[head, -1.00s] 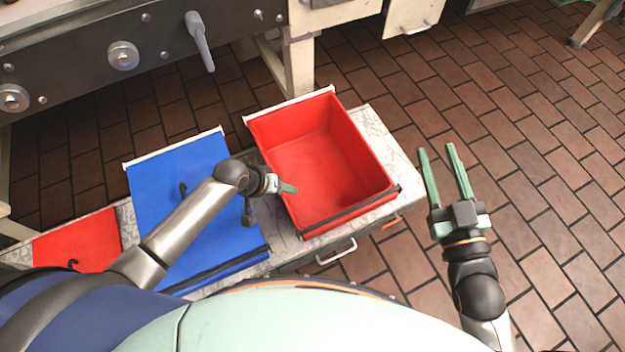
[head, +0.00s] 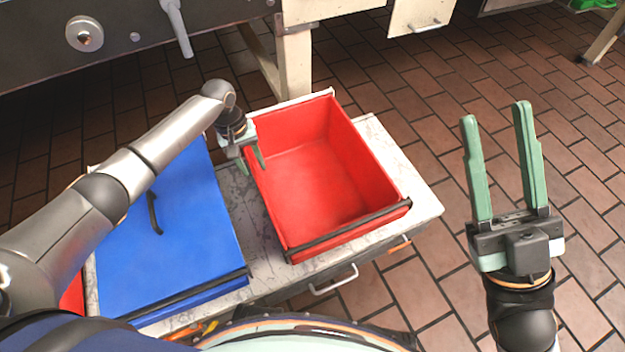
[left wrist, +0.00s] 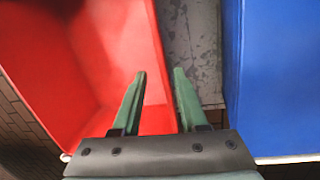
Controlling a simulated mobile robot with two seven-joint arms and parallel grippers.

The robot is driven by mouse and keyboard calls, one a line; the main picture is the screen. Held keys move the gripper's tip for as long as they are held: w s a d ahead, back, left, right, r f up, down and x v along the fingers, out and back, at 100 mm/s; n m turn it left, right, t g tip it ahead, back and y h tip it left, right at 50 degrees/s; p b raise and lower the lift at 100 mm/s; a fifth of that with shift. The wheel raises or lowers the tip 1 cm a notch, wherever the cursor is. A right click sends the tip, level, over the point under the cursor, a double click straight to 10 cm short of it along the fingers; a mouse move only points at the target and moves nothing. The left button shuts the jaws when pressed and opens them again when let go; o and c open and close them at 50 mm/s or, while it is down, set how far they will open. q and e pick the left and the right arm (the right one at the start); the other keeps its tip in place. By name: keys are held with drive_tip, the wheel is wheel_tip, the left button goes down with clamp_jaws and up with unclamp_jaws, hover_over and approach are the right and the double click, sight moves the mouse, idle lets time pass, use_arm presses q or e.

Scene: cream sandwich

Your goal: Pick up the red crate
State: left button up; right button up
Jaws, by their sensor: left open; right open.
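The open, empty red crate (head: 320,180) sits on a worn white-topped cabinet in the head view. My left gripper (head: 254,168) is open at the crate's left wall, pointing down. In the left wrist view the red crate (left wrist: 100,60) fills the left side, and the crate's side wall runs close to the open left fingers (left wrist: 160,92). One finger appears over the crate's side and the other over the gap beside it; contact cannot be told. My right gripper (head: 496,112) is open and empty, right of the crate over the floor.
A blue lidded crate (head: 185,245) stands left of the red one, with a narrow gap between; it also shows in the left wrist view (left wrist: 270,80). Another red piece (head: 72,296) is at far left. The cabinet top (head: 405,185) is bare right of the crate. Machinery (head: 130,35) stands behind.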

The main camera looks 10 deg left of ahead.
use_arm(q)
drive_tip(key=f+b, duration=0.1)
drive_tip(key=f, duration=0.1)
drive_tip(key=f+b, duration=0.1)
drive_tip(key=f, duration=0.1)
drive_tip(key=d+f+b, duration=0.1)
drive_tip(key=f, duration=0.1)
drive_tip(key=shift+s+f+b, duration=0.1)
drive_tip(key=shift+f+b, duration=0.2)
drive_tip(key=shift+b, duration=0.05)
drive_tip(key=shift+r, duration=0.1)
use_arm(e)
drive_tip(key=shift+m, duration=0.3)
drive_tip(key=f, duration=0.4)
drive_tip(key=shift+w+a+f, duration=0.1)
drive_tip(key=shift+a+f, duration=0.1)
drive_tip(key=shift+a, duration=0.05)
use_arm(q)
clamp_jaws()
use_arm(e)
drive_tip(key=shift+r, duration=0.1)
